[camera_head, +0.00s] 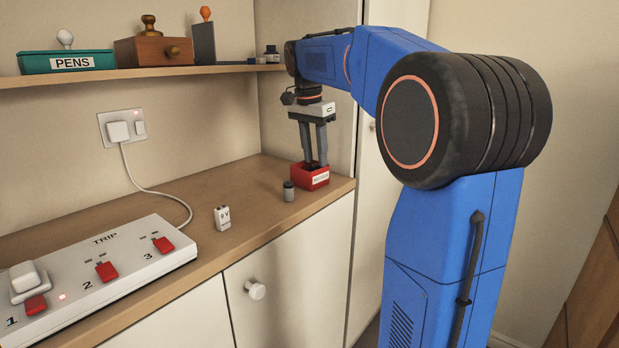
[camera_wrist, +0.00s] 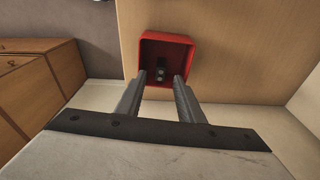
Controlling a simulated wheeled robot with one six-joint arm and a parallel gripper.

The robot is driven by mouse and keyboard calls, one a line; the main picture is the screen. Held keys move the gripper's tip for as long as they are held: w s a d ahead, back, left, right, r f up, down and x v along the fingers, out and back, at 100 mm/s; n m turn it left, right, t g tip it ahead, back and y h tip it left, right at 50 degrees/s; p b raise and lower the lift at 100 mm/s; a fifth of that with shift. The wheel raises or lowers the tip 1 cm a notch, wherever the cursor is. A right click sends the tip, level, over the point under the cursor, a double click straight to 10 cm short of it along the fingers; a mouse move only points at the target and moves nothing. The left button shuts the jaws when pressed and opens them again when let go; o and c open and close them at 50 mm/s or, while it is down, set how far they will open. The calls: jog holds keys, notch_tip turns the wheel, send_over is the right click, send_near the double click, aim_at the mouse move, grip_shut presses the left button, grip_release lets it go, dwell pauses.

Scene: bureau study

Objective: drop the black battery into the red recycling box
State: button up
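The red recycling box (camera_head: 312,178) stands on the wooden counter near its right end, with a white label on its front. My gripper (camera_head: 316,164) points down at the box, its fingertips at or just inside the opening. In the wrist view the red box (camera_wrist: 148,45) lies beyond the fingertips (camera_wrist: 161,77), which are spread apart. A small dark object with grey patches (camera_wrist: 160,70), possibly the black battery, shows between them inside the box outline. It seems clear of both fingers; its height is unclear. The head view does not show it.
A grey cylindrical battery (camera_head: 288,192) stands on the counter left of the box. A shelf (camera_head: 150,73) hangs above. Counter between is clear.

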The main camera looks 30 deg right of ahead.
jog(key=shift+r, duration=0.1)
notch_tip(320, 180, up, 17)
jog(key=a, duration=0.2)
jog(key=shift+s+a, duration=0.25)
jog(key=shift+s, duration=0.05)
dwell(0.6)
jog(key=s+a+f+n+t, duration=0.1)
jog(key=s+a+f+n, duration=0.3)
jog(key=s+f, duration=0.6)
jog(key=s+a+f+n+t+y, duration=0.1)
jog(key=s+a+f+n+t, duration=0.1)
jog(key=s+a+f+n, duration=0.3)
jog(key=s+a+f+n+t, duration=0.1)
jog(key=s+a+f+n, duration=0.3)
jog(key=s+f, duration=1)
notch_tip(320, 180, down, 11)
jog(key=shift+s+a+r+n+y, duration=0.15)
jog(key=shift+s+n+y, duration=0.2)
jog(key=shift+n, duration=0.75)
